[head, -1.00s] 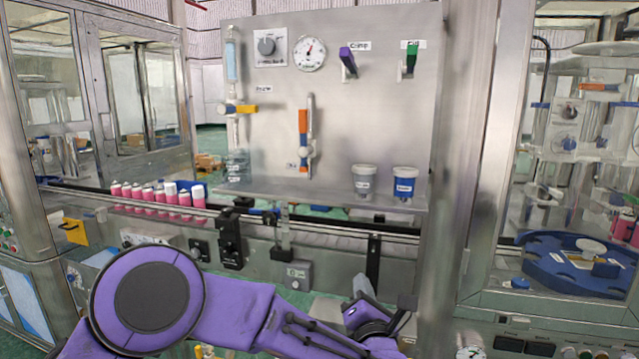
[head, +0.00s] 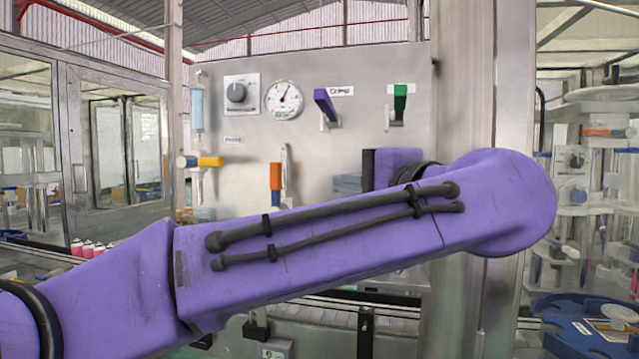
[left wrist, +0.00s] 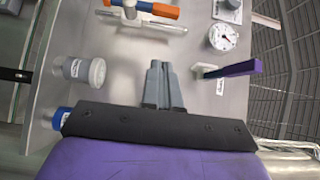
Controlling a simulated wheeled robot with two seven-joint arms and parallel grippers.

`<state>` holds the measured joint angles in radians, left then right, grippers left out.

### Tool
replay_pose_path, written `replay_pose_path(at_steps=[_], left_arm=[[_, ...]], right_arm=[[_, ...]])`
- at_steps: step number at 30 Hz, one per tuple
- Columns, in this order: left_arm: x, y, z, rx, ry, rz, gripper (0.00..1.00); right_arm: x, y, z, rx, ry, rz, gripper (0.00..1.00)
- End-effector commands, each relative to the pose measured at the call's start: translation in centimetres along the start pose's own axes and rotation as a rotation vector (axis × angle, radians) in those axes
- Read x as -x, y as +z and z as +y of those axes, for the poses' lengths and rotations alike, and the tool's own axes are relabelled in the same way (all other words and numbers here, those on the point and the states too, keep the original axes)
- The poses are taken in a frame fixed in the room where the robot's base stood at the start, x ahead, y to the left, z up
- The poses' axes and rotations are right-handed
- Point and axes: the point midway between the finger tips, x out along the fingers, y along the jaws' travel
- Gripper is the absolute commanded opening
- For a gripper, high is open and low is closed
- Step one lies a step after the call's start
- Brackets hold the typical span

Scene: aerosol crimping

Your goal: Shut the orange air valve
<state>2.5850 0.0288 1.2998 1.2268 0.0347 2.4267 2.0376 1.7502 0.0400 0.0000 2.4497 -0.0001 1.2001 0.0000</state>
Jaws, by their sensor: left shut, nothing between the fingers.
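The orange air valve (head: 276,176) is on the upright panel. Its orange handle stands vertical, alongside a vertical clear tube; my left arm hides its lower part. In the left wrist view the orange handle (left wrist: 158,9) shows at the top edge, running along the tube. My left gripper (head: 337,184) is in front of the panel, to the right of the orange handle and apart from it. Its grey fingers (left wrist: 159,66) are closed together with nothing between them. My right gripper is not in view.
A yellow-handled valve (head: 210,162) is left of the orange one. Above are a dial knob (head: 237,93), a gauge (head: 283,99), a purple lever (head: 325,104) and a green lever (head: 399,98).

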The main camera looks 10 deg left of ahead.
Motion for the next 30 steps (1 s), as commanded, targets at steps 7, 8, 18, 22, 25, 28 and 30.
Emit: replay_pose_path(at_steps=[7,8,18,22,25,28,30], left_arm=[[-5.3,0.2,-0.4,-0.008,0.002,-0.006,0.00],[-6.0,0.2,-0.4,-0.007,0.003,-0.007,0.00],[-11.3,2.1,-0.3,-0.008,-0.002,-0.003,0.00],[-12.0,2.7,-0.2,-0.008,-0.002,-0.002,0.00],[-12.1,2.8,-0.1,-0.008,-0.003,-0.001,0.00],[-12.1,2.8,0.0,-0.008,-0.003,0.000,0.00],[-12.1,2.8,0.0,-0.008,-0.003,0.000,0.00]], right_arm=[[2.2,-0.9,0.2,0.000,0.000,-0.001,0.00],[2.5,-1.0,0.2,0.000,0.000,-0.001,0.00],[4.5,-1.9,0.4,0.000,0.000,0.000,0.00],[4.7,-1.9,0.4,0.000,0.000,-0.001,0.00],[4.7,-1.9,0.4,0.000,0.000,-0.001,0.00],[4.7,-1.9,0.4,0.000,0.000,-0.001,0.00],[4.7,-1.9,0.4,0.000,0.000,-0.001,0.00]])
